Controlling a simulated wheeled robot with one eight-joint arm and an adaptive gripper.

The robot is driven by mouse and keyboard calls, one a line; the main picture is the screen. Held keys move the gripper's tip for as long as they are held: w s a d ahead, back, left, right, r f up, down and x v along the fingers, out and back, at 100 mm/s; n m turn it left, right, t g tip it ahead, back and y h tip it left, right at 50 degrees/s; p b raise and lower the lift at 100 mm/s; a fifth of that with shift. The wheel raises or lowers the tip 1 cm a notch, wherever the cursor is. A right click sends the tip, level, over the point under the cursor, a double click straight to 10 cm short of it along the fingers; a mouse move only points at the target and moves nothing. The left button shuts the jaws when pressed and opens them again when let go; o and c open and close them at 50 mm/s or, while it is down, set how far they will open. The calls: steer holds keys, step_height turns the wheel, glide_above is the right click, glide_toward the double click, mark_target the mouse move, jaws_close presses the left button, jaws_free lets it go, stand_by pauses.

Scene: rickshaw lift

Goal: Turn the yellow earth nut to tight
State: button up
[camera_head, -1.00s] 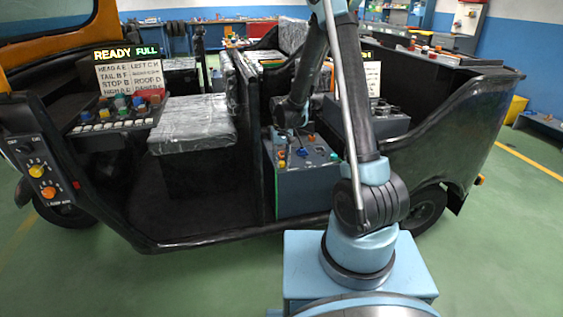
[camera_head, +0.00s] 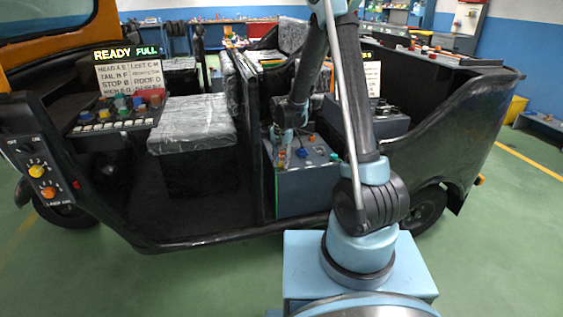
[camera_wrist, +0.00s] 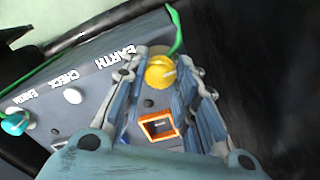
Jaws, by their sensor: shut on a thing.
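The yellow earth nut (camera_wrist: 160,72) stands on a grey-blue panel (camera_wrist: 95,105), beside the white word EARTH. A green wire runs from it toward the top of the wrist view. My gripper (camera_wrist: 165,75) has its two fingers on either side of the nut and is shut on it. In the head view my gripper (camera_head: 287,140) reaches down to the top of the grey box (camera_head: 305,190) inside the vehicle. There the nut is too small and too covered to make out well.
An orange-framed square socket (camera_wrist: 158,126) lies between my fingers, just below the nut. A teal knob (camera_wrist: 15,123) with a green wire and a white button (camera_wrist: 73,96) are on the panel's left. A wrapped seat (camera_head: 195,125) stands left of the box.

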mark_target(281, 162)
steer(key=shift+w, duration=0.15)
steer(key=o, duration=1.1)
step_height(281, 162, up, 12)
steer(key=shift+f, duration=0.1)
stand_by(0.4)
